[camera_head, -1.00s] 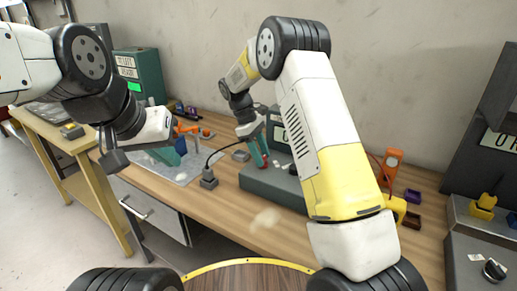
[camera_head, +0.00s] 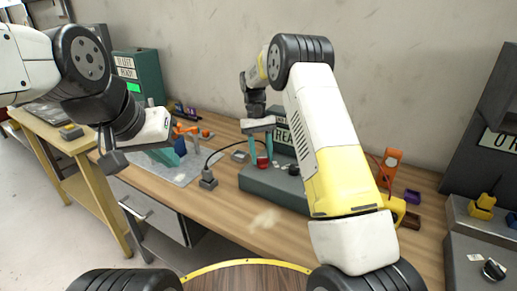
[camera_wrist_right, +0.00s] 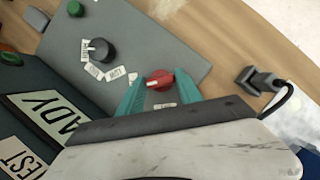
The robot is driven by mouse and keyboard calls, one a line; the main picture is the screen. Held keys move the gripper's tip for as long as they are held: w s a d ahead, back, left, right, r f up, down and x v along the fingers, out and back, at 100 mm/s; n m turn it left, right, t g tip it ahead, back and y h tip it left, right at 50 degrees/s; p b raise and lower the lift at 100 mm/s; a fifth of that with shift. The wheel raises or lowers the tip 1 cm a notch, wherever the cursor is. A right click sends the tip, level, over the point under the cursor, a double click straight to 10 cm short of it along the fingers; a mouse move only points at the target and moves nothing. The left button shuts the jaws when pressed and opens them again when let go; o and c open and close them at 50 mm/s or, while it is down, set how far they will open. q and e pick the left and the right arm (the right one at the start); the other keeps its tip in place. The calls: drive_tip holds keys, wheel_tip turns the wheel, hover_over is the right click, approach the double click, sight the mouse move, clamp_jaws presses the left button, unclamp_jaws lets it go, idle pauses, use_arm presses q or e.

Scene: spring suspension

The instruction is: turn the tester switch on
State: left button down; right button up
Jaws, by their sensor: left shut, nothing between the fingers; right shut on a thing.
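The tester (camera_head: 270,186) is a grey-green box on the bench with a raised sign panel (camera_head: 283,140) reading "READY". Its red rotary switch (camera_head: 263,161) has a white pointer mark and also shows in the right wrist view (camera_wrist_right: 160,78). My right gripper (camera_head: 262,154) points down at it, its teal fingers on either side of the red switch, shut on it; the fingers show in the right wrist view too (camera_wrist_right: 160,92). My left gripper (camera_head: 176,158) is shut and empty, over the grey mat at the left, away from the tester.
A black knob (camera_wrist_right: 102,50) and a green button (camera_wrist_right: 75,8) sit on the tester's top. A cable runs from a grey plug block (camera_head: 208,178) on the bench. An orange stand (camera_head: 390,165) and small bins stand at the right. The bench front is clear.

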drive_tip(key=shift+m, duration=0.5)
drive_tip(key=o, duration=1.4)
drive_tip(key=shift+v, duration=3.9)
drive_tip(key=shift+d, duration=0.2)
